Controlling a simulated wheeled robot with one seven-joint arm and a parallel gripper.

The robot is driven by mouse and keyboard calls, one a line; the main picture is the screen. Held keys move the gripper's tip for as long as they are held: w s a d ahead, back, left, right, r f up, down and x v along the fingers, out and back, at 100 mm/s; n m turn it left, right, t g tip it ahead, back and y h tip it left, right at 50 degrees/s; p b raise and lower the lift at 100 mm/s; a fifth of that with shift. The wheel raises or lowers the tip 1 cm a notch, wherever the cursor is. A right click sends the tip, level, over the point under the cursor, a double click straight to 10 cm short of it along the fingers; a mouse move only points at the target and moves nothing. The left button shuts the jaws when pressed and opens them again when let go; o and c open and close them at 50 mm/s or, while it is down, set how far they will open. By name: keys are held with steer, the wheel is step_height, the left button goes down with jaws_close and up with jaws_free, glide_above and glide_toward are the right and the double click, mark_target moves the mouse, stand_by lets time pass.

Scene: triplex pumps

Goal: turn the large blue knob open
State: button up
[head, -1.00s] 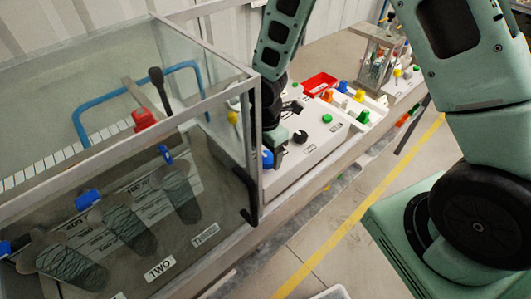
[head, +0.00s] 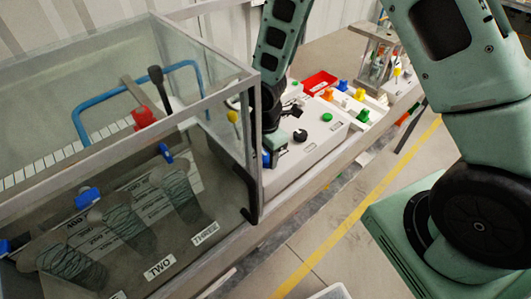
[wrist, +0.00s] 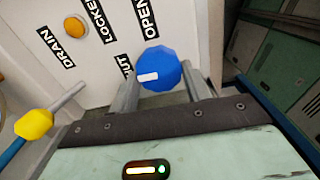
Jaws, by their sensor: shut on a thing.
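The large blue knob (wrist: 159,68) is in the middle of the wrist view, on a white panel (wrist: 99,75) with black labels. The labels read OPEN, LOCKED, DRAIN and a partly hidden one ending in UT. The knob has a small white mark on its face. My gripper (wrist: 158,82) has one finger on each side of the knob and is shut on it. In the head view a little of the blue knob (head: 266,160) shows beside my gripper (head: 268,146), behind the tank's corner post.
A yellow knob (wrist: 34,124) on a grey stem stands at the lower left of the wrist view. An orange button (wrist: 75,27) is on the panel. The glass tank (head: 258,130) stands close to the gripper's left in the head view. A red tray (head: 320,82) lies farther back.

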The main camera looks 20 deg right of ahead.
steer(key=m+b, duration=0.1)
steer(key=m, duration=0.3)
steer(key=shift+w+m, duration=0.1)
steer(key=shift+m, duration=0.2)
steer(key=m+b, duration=0.2)
steer(key=m, duration=0.2)
steer(key=shift+w, duration=0.1)
steer(key=m+b, duration=0.1)
steer(key=m, duration=0.4)
steer(key=shift+w, duration=0.1)
steer(key=shift+d+m, duration=0.1)
steer(key=shift+m, duration=1.8)
steer(key=o, duration=1)
steer(key=shift+b, duration=0.3)
steer(key=shift+r, duration=0.1)
